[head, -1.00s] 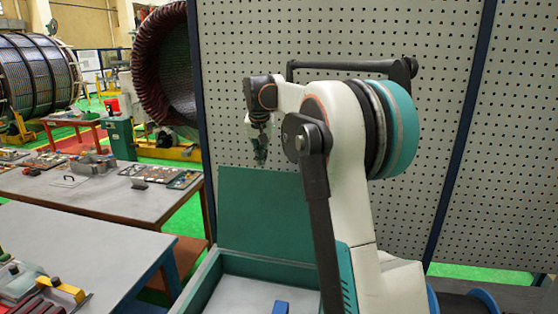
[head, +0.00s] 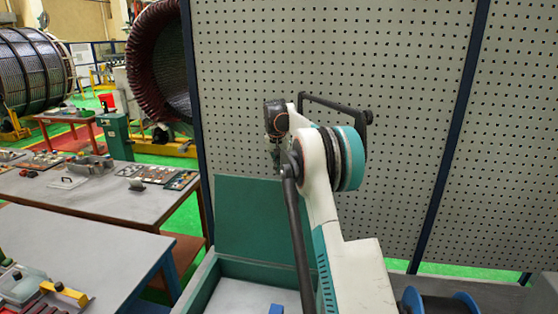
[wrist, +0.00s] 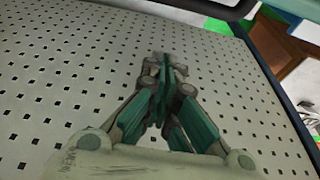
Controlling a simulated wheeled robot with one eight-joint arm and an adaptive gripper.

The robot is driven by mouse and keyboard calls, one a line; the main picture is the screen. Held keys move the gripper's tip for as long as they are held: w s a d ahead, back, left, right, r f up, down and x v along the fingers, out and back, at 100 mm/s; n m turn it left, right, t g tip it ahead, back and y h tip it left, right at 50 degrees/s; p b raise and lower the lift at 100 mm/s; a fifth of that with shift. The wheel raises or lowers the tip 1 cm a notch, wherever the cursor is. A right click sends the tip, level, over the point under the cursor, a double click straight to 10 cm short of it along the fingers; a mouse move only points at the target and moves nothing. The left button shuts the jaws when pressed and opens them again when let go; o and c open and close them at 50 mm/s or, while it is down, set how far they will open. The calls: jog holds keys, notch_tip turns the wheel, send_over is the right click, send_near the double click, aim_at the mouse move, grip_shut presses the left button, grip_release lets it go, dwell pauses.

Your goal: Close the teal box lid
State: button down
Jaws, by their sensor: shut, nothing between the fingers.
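The teal box (head: 203,287) stands at the bottom middle of the head view. Its teal lid (head: 240,215) stands upright at the back, so the box is open. A small blue object (head: 276,309) lies inside on the pale floor of the box. My gripper (head: 275,165) hangs above the lid's upper right edge, partly hidden by my own arm. In the wrist view my gripper (wrist: 165,65) is shut and empty, with the pegboard behind it. I cannot tell whether it touches the lid; the right part of the box is hidden by my arm.
A grey pegboard wall (head: 400,130) stands close behind the box and arm. A grey table (head: 70,250) with parts is at the left, and another table (head: 90,195) with tools is behind it. A blue-flanged spool (head: 440,308) is at the bottom right.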

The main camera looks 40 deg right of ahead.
jog(key=f, duration=0.1)
jog(key=s+a+f+p, duration=0.1)
jog(key=a+f, duration=0.1)
jog(key=f, duration=0.1)
jog(key=shift+s, duration=0.4)
jog(key=shift+a, duration=0.1)
dwell(0.3)
